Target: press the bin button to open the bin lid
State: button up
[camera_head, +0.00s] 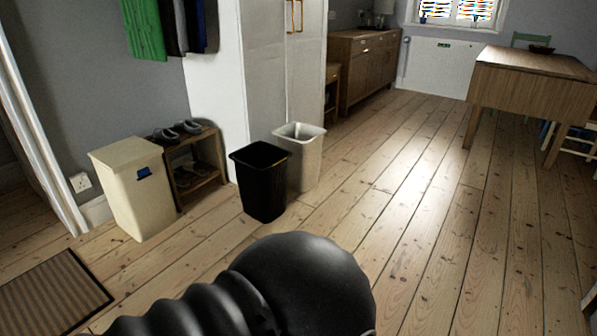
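A cream, box-shaped bin (137,205) stands on the floor at the left, by the wall. Its flat lid (126,150) looks shut. A small dark blue patch (144,172), which looks like the button, sits high on its front face. My black, ribbed arm fills the bottom middle of the view, well apart from the bin. My gripper does not show, so I cannot see its fingers.
A shoe rack (197,181) with shoes stands right of the cream bin. A black open bin (263,190) and a white open bin (305,165) stand further right. A striped mat (50,290) lies at lower left. The floorboards at the right are clear up to a wooden table (530,88).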

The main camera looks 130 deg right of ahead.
aim_at(141, 173)
jog(key=z, duration=4.45)
